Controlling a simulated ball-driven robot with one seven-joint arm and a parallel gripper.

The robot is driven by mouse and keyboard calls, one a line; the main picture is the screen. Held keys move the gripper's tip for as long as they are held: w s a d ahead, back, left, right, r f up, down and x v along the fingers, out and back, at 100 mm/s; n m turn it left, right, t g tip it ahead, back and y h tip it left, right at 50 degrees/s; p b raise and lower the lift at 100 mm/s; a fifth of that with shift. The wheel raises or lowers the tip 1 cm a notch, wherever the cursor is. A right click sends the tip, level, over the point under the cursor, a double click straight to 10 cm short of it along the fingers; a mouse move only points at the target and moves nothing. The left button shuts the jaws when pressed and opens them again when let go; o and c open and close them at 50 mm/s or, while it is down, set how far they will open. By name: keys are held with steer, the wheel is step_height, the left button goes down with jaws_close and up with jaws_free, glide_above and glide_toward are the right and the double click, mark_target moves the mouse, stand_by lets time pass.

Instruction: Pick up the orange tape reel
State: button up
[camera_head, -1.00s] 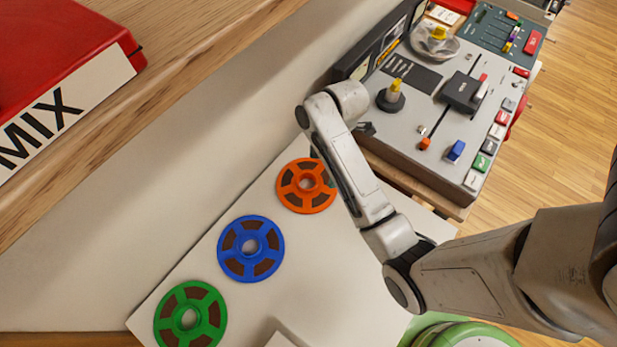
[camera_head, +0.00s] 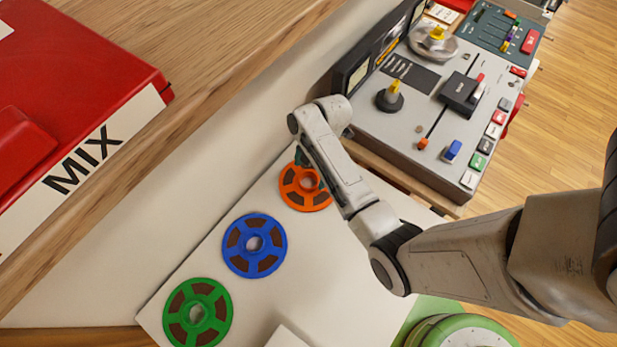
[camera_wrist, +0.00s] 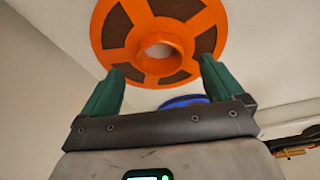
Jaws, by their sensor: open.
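The orange tape reel (camera_head: 304,187) lies flat on the white surface, the upper right of three reels. My arm covers its right edge in the head view. In the wrist view the orange reel (camera_wrist: 158,40) fills the top middle, with its round hub facing me. In the head view the gripper (camera_head: 305,160) is mostly hidden behind my wrist, at the reel's upper side. I cannot tell whether the fingers touch the reel.
A blue reel (camera_head: 254,245) and a green reel (camera_head: 197,312) lie on the same white surface (camera_head: 310,260), lower left. A grey tape machine (camera_head: 430,110) with knobs stands at the upper right. A wooden shelf (camera_head: 190,110) carries a red MIX box (camera_head: 75,90).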

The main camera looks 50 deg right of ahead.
steer(key=shift+x, duration=1.55)
steer(key=c, duration=1.4)
steer(key=shift+r, duration=0.15)
steer(key=shift+r, duration=0.55)
steer(key=s+d+r, duration=0.3)
steer(key=s+r, duration=0.8)
steer(key=s, duration=0.2)
steer(key=shift+s+r, duration=0.4)
